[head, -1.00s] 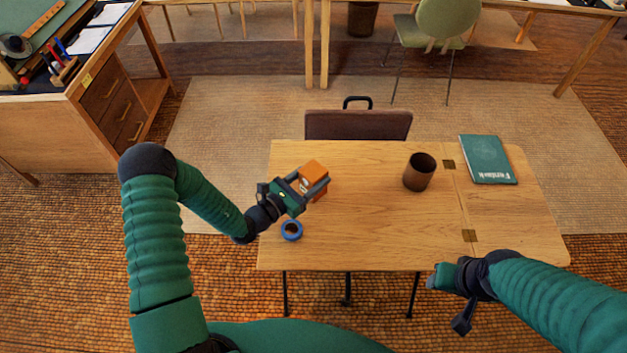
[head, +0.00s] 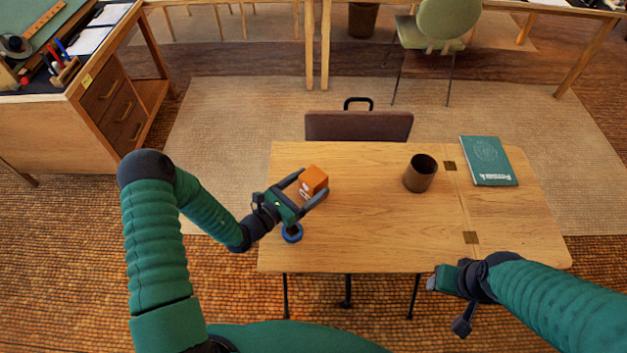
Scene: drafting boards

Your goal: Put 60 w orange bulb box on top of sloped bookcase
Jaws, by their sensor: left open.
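The orange bulb box (head: 314,180) is on the wooden table, toward its left side. My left gripper (head: 308,190) is open, with its two fingers spread on either side of the box; I cannot tell whether they touch it. My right gripper (head: 444,278) is at the table's front right edge, seen from behind, and its fingers are too hidden to judge. I cannot make out a sloped bookcase in this view.
On the table (head: 370,235) are a blue tape ring (head: 292,234) close below my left gripper, a brown cup (head: 420,173) and a green book (head: 488,161). A brown chair (head: 358,126) stands behind it. A wooden desk (head: 60,125) with drawers is at the left.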

